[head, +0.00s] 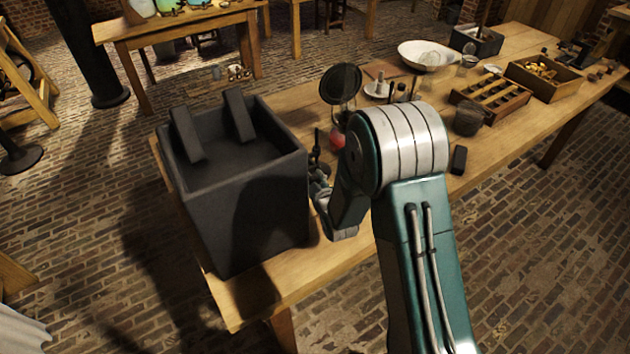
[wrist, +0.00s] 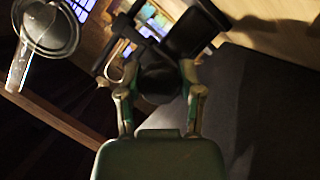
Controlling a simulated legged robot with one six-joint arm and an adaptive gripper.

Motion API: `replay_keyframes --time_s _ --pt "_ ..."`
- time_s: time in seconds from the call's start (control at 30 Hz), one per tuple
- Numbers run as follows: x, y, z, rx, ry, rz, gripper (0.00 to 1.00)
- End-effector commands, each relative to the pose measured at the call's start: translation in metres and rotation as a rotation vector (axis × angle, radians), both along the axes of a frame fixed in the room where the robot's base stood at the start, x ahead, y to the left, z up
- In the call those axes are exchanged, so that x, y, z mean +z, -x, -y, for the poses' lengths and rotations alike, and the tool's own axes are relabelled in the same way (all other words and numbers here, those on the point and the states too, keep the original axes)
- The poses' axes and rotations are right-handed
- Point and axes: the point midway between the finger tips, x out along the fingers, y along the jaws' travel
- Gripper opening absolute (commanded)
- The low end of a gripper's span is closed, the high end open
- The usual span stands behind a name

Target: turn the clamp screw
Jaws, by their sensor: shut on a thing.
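My gripper (wrist: 157,75) shows in the wrist view with a finger on each side of a dark, round knob (wrist: 160,86), and it is shut on it. The knob looks like the head of the clamp screw; its shaft and what it screws into are hidden. A brass-coloured loop (wrist: 115,68) and dark flat parts lie just beyond the fingers. In the head view my gripper (head: 319,183) is beside the right wall of a large dark box (head: 250,205), low over the table. My arm covers part of it there, and the screw cannot be made out.
The wooden table (head: 285,285) runs to the back right. A round dark disc (head: 341,84) stands behind my arm, near a red object (head: 337,139). A white bowl (head: 428,54), a slotted wooden rack (head: 492,98) and a wooden tray (head: 567,81) stand farther back.

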Motion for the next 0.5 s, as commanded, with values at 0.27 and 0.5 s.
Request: replay_keyframes --time_s 0.27,0.5 --pt "-0.0016 0.0007 -0.0007 0.003 -0.051 -0.040 0.00" --pt "-0.0016 0.0007 -0.0002 0.002 -0.187 -0.133 0.00"
